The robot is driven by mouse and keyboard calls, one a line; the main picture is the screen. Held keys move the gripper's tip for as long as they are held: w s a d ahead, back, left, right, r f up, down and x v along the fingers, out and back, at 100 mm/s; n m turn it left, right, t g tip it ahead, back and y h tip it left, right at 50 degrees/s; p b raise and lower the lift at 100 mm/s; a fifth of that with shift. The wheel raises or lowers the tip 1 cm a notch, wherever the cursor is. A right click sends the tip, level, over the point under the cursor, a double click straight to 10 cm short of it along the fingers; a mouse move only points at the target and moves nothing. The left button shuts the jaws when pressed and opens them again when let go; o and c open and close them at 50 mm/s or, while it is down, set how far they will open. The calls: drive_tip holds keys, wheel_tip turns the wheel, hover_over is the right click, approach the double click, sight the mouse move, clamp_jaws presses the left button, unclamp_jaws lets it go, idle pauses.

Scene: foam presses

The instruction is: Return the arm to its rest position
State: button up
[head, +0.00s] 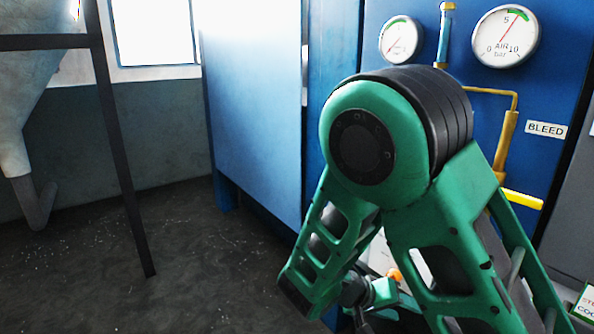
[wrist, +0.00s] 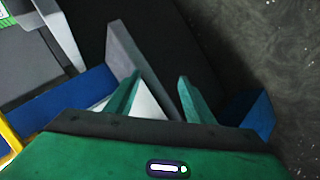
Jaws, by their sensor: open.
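My green arm fills the middle and right of the head view, bent at a large elbow joint, with its forearm reaching down to the lower edge. In the wrist view my gripper (wrist: 158,85) has its two green fingers apart, with a clear gap between them. Nothing is visibly held. A white surface and a grey plate (wrist: 128,55) show beyond the fingers; I cannot tell how far away they are. In the head view the fingers are not clearly seen.
A blue cabinet panel (head: 252,100) stands behind my arm. Two gauges, an upper-right one (head: 504,37) and a smaller one (head: 401,40), sit above brass pipes and a BLEED label (head: 545,129). A dark post (head: 117,160) and hopper (head: 30,80) stand left. The dark floor (head: 190,260) between is clear.

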drive_tip(key=s+d+r+n+t+y, duration=0.1)
drive_tip(key=s+d+r+y, duration=0.1)
drive_tip(key=s+r+y, duration=0.45)
drive_tip(key=s+d+r+n+t+y, duration=0.15)
drive_tip(key=r+y, duration=0.25)
drive_tip(key=r, duration=0.5)
drive_tip(key=s+d+f+m+g, duration=0.1)
drive_tip(key=s+d+m+g, duration=0.1)
drive_tip(key=s+d, duration=0.4)
drive_tip(key=s+d+f+m+g, duration=0.1)
drive_tip(key=s+d+m+g, duration=0.2)
drive_tip(key=s+d, duration=0.3)
drive_tip(key=s+m, duration=0.1)
drive_tip(key=s, duration=0.3)
drive_tip(key=shift+s, duration=0.3)
drive_tip(key=shift+f, duration=0.1)
drive_tip(key=shift+w+f+g+h, duration=0.25)
drive_tip(key=shift+w, duration=0.4)
